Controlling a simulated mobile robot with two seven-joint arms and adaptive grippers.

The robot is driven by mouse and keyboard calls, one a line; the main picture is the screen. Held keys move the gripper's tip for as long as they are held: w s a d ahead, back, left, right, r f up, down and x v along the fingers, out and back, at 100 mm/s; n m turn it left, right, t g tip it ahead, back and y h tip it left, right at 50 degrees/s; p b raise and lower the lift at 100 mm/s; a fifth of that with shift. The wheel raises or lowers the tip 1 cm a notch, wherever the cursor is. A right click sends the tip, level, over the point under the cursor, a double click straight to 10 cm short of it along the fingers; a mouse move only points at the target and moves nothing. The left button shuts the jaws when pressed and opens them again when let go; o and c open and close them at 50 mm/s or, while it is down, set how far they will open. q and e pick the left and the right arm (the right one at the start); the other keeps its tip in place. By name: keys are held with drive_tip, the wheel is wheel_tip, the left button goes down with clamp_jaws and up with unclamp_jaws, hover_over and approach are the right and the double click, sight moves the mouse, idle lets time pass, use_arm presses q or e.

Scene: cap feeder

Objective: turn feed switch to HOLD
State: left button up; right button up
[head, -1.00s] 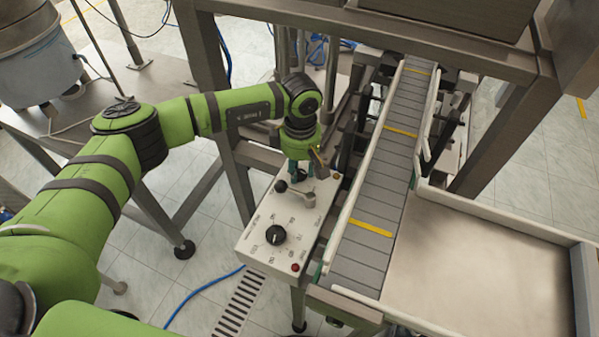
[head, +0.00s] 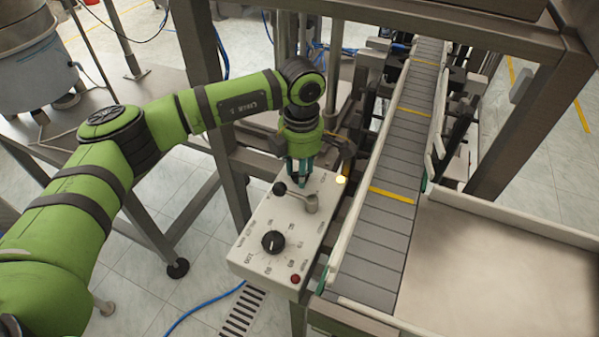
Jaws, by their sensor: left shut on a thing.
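The control box (head: 245,252) has a pale sloping top beside the conveyor. My left gripper (head: 299,178) points down at the far part of this top, with its teal fingers shut on the feed switch, which they mostly hide. A grey lever (head: 297,195) with a black ball knob lies just in front of the fingers. Whether the fingers touch this lever I cannot tell. A black dial (head: 273,242) and a red button (head: 295,279) are nearer. A yellow lamp (head: 341,180) glows at the far right corner. The lettering is too small to read. My right gripper is out of view.
The grey conveyor belt (head: 376,232) with yellow slats runs right of the box, between pale side rails. An empty metal tray (head: 500,260) is at the lower right. A steel frame post (head: 212,100) stands behind my left arm.

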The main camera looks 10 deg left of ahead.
use_arm(q)
drive_tip(key=shift+s+d+f, duration=0.15)
drive_tip(key=shift+d+f, duration=0.05)
drive_tip(key=shift+d, duration=0.05)
drive_tip(key=o, duration=0.9)
drive_tip(key=shift+o, duration=1.2)
drive_tip(key=shift+d, duration=0.15)
drive_tip(key=shift+r, duration=0.1)
drive_tip(key=shift+w+r, duration=0.2)
wheel_tip(320, 180, up, 12)
drive_tip(key=shift+f, duration=0.2)
